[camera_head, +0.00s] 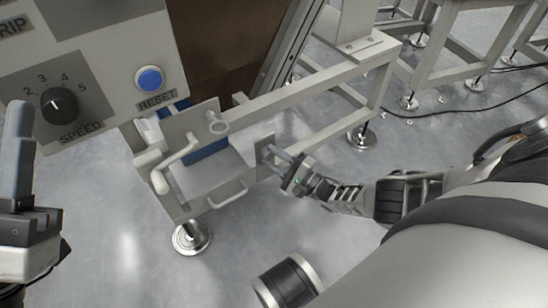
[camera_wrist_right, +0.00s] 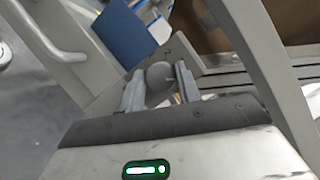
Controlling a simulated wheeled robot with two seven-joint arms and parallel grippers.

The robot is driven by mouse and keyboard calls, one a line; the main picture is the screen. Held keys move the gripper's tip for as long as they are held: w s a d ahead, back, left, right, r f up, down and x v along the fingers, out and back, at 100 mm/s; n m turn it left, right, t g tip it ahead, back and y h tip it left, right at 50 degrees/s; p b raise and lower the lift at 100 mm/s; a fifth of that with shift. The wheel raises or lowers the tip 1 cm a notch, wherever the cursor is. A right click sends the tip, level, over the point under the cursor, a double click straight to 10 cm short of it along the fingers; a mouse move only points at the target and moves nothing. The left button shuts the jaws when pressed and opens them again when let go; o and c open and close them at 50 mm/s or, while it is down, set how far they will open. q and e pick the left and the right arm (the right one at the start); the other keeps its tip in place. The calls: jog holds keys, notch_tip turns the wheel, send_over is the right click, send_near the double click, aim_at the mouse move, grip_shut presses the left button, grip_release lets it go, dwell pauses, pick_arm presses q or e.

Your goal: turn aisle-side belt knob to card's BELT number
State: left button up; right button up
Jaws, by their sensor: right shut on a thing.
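My right gripper (camera_head: 270,154) reaches the small grey plate (camera_head: 262,143) on the right side of the machine's lower frame. In the right wrist view its two fingers (camera_wrist_right: 159,82) are shut on a round grey knob (camera_wrist_right: 160,76), one finger on each side. In the head view the gripper hides the knob. My left gripper (camera_head: 20,150) stands upright at the left edge, and its opening cannot be judged. No card with a readable BELT number shows.
A panel holds a black SPEED knob (camera_head: 59,105) with a numbered scale and a blue RESET button (camera_head: 150,79). A frame beam (camera_head: 290,98) runs behind my right gripper.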

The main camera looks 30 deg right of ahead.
jog(key=shift+f+m, duration=0.1)
jog(key=shift+m, duration=0.4)
jog(key=o, duration=1)
jog(key=shift+t, duration=0.3)
jog(key=shift+s, duration=0.15)
pick_arm(q)
jog(key=shift+r, duration=0.1)
pick_arm(e)
jog(key=v, duration=1.5)
jog(key=shift+s+d, duration=0.2)
jog(key=shift+s, duration=0.15)
